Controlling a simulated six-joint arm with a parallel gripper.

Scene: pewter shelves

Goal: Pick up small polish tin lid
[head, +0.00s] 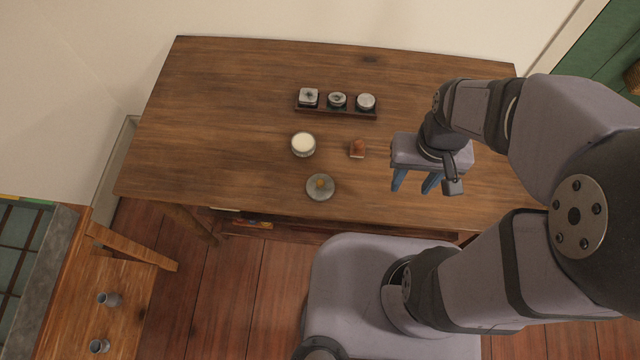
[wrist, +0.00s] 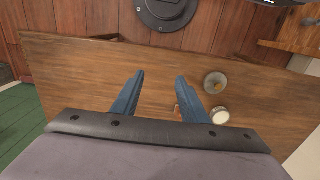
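The wrist view shows a wide gap between the fingers (wrist: 160,77).
A small red-brown block-like object (head: 357,149) sits right of the tin. A dark tray (head: 337,110) with three small grey-white items stands further back. The table (head: 215,100) is bare on its left side. A lower wooden surface (head: 85,300) holds two small grey vessels.

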